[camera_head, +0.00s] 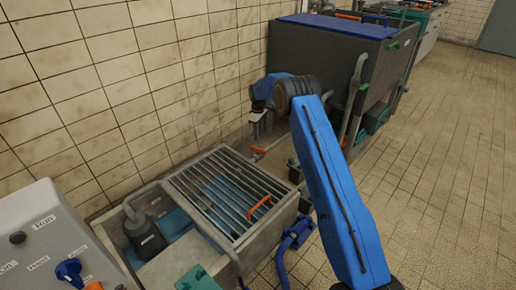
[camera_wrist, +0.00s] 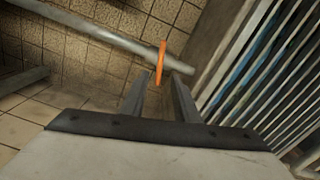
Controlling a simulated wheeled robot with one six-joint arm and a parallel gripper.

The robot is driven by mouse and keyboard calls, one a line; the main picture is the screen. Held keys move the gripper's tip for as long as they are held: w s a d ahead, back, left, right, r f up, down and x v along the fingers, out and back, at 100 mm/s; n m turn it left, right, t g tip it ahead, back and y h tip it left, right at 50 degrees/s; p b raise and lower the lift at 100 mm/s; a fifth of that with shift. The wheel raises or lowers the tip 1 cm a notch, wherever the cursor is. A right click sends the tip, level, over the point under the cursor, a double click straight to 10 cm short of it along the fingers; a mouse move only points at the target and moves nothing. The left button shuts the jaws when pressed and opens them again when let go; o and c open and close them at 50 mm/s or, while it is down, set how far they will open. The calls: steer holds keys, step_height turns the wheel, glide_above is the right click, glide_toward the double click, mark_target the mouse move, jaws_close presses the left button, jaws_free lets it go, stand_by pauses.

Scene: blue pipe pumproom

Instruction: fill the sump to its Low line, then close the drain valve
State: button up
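The sump (camera_head: 285,212) is a grey tank with a barred grate over its right part. Blue water (camera_head: 222,190) shows between the bars; no Low line can be made out. An orange valve lever (camera_head: 257,150) sits on a grey pipe behind the sump; whether it is the drain valve cannot be told. Another orange lever (camera_head: 260,208) shows at the grate's right side. My gripper (camera_head: 260,130) is just above the rear lever. In the wrist view my gripper (camera_wrist: 158,88) is open, with the orange lever (camera_wrist: 161,60) upright beyond and between its fingertips, apparently not gripped.
A dark pump (camera_head: 145,233) stands in the sump's left compartment. A grey control panel (camera_head: 45,245) with a blue knob (camera_head: 69,270) is at lower left. A large dark tank (camera_head: 320,60) stands behind my arm. The tiled wall is close behind; open floor lies right.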

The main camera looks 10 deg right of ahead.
mark_target(258, 151)
step_height(258, 151, down, 10)
steer(key=shift+r, duration=0.1)
stand_by(0.4)
jaws_close()
